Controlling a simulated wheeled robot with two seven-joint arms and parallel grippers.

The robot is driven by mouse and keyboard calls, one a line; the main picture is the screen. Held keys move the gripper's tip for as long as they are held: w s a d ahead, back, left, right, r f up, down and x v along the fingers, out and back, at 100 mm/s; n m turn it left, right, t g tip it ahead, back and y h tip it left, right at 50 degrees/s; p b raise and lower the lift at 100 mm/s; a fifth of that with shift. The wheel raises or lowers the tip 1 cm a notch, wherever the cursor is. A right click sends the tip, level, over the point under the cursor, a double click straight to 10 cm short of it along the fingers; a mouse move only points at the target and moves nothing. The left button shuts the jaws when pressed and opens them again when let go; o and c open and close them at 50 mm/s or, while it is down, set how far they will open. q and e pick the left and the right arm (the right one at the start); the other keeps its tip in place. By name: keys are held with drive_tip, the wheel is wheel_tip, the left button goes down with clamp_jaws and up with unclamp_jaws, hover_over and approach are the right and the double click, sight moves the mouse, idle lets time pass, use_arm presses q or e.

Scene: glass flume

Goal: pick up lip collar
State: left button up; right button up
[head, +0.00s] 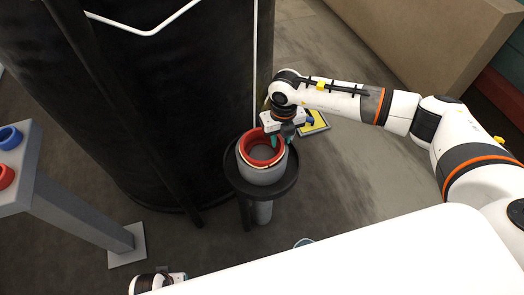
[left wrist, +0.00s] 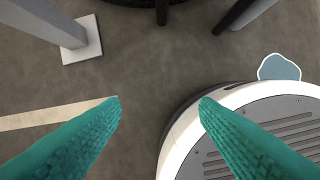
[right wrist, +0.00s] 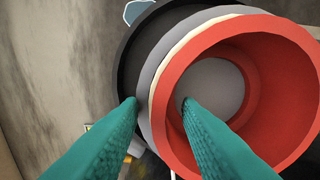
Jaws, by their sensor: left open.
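The lip collar, which I take to be the red ring (head: 254,136), sits at the top of a grey cylinder (head: 262,175) with a thin cream band under its rim. It fills much of the right wrist view (right wrist: 290,62). My right gripper (head: 281,139) is at the collar's back right rim. In the right wrist view its teal fingers (right wrist: 160,103) stand apart, one outside the wall and one over the opening; whether they press on it is unclear. My left gripper (left wrist: 158,101) is open and empty, low above the floor, away from the collar.
The cylinder stands in a black round dish (head: 237,183) on a post, close beside a large dark column (head: 130,90). A grey stand (head: 35,180) at left carries a blue ring (head: 10,137) and a red ring (head: 5,176).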

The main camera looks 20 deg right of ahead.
clamp_jaws()
